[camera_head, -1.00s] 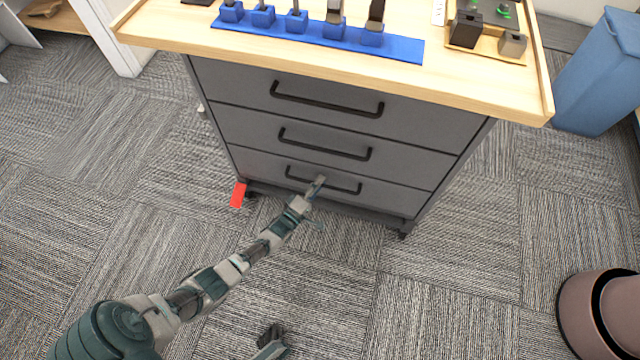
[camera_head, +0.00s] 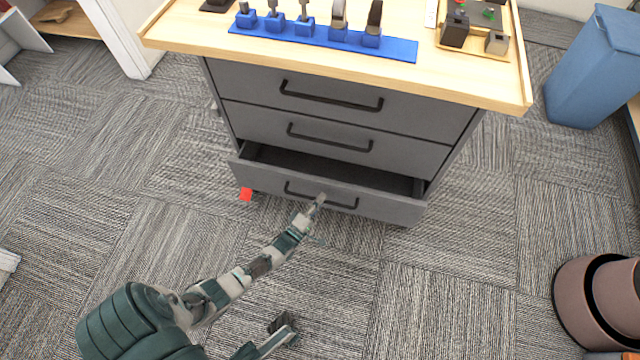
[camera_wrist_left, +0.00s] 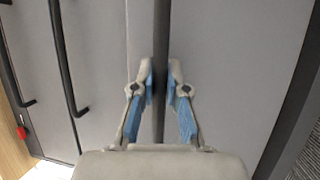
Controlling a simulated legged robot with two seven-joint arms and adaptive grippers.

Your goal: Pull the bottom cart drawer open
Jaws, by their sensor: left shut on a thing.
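The grey cart (camera_head: 350,95) has three drawers with black bar handles. The bottom drawer (camera_head: 390,207) stands partly open, and its dark empty-looking inside shows behind the front. My left gripper (camera_head: 319,201) is shut on the bottom drawer handle (camera_head: 345,206), near its middle. In the left wrist view the blue-padded fingers (camera_wrist_left: 160,80) close on both sides of the dark handle bar (camera_wrist_left: 161,30). My right gripper (camera_head: 281,332) shows only partly at the bottom of the head view, away from the cart; its jaws are unclear.
The wooden cart top (camera_head: 200,33) carries a blue tool rack (camera_head: 260,34) and a small tray (camera_head: 480,50). A blue bin (camera_head: 585,75) stands at right, a brown round container (camera_head: 572,300) lower right. A red piece (camera_head: 246,194) is by the drawer's left corner. Carpet in front is clear.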

